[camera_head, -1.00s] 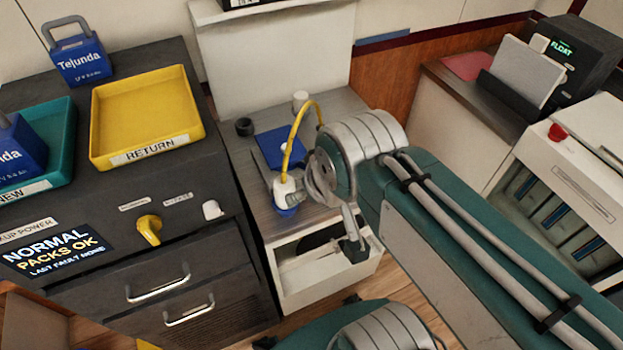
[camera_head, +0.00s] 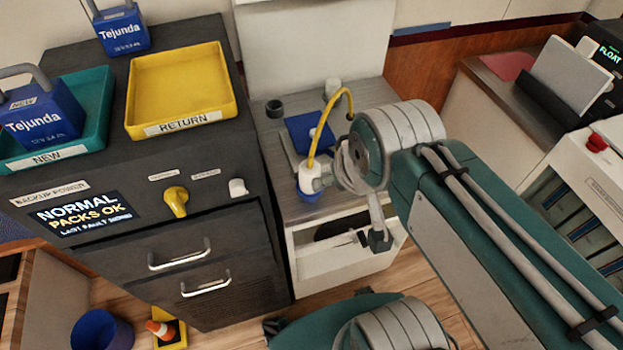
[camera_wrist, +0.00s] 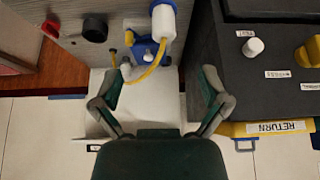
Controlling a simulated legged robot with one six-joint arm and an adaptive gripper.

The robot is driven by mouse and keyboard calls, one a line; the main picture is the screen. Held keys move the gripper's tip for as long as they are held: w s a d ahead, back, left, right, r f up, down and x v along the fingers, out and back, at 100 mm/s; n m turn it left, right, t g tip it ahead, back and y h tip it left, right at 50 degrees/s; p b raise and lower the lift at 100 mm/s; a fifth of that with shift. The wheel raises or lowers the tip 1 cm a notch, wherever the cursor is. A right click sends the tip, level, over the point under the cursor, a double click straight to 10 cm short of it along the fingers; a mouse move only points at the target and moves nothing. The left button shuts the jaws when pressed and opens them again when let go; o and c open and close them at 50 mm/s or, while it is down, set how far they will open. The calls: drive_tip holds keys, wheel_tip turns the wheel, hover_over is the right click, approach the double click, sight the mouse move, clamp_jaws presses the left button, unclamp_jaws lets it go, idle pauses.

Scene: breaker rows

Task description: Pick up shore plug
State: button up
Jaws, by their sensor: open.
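The shore plug (camera_head: 310,178) appears to be the white piece with a blue lower end on the grey side counter, with a yellow cable (camera_head: 318,128) arching back from it. In the wrist view, the plug (camera_wrist: 163,22) is at the top centre, and its cable curves down and left past a blue plate (camera_wrist: 146,50). My gripper (camera_wrist: 163,75) is open and empty, its two fingers spread below the plug in that picture and apart from it. In the head view, my arm's wrist hides part of the gripper, which is just right of the plug.
A dark cabinet stands left of the counter, with a yellow RETURN tray (camera_head: 182,85), a teal NEW tray (camera_head: 97,145), a yellow knob (camera_head: 176,200) and a white knob (camera_head: 238,187). A black round cap (camera_head: 274,108) sits behind the plug. A blue bin (camera_head: 101,330) is on the floor.

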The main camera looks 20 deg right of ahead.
drive_tip(key=shift+o, duration=0.4)
drive_tip(key=m+g, duration=0.2)
drive_tip(key=g, duration=0.4)
hover_over(309, 169)
wheel_tip(309, 169, down, 7)
drive_tip(key=shift+s+r, duration=0.1)
drive_tip(key=shift+r, duration=0.05)
wheel_tip(309, 169, down, 6)
drive_tip(key=shift+r, duration=0.15)
drive_tip(key=f, duration=0.5)
drive_tip(key=shift+w+d+f, duration=0.1)
drive_tip(key=shift+w+f, duration=0.05)
drive_tip(key=shift+w, duration=0.25)
